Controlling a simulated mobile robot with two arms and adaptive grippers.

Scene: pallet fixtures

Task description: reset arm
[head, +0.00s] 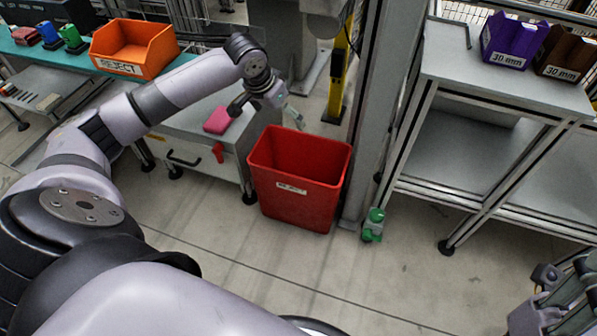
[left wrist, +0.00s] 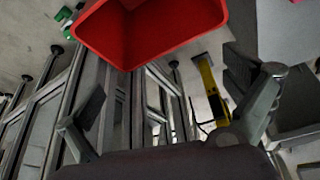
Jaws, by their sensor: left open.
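My left gripper (head: 267,110) is open above the back left rim of the red bin (head: 290,187), which stands on the floor. In the left wrist view the two fingers of the left gripper (left wrist: 175,112) are spread wide with nothing between them. The red bin (left wrist: 150,30) shows at the top of that view, beyond the fingers. Part of my right gripper (head: 562,300) shows at the lower right corner of the head view, cut off by the edge; its jaws cannot be made out.
An orange REJECT tray (head: 133,52) stands on the bench at left. A pink block (head: 217,120) lies on the grey cabinet beside the bin. A green object (head: 373,225) is on the floor by the post. A metal table (head: 505,78) at right carries purple and brown bins.

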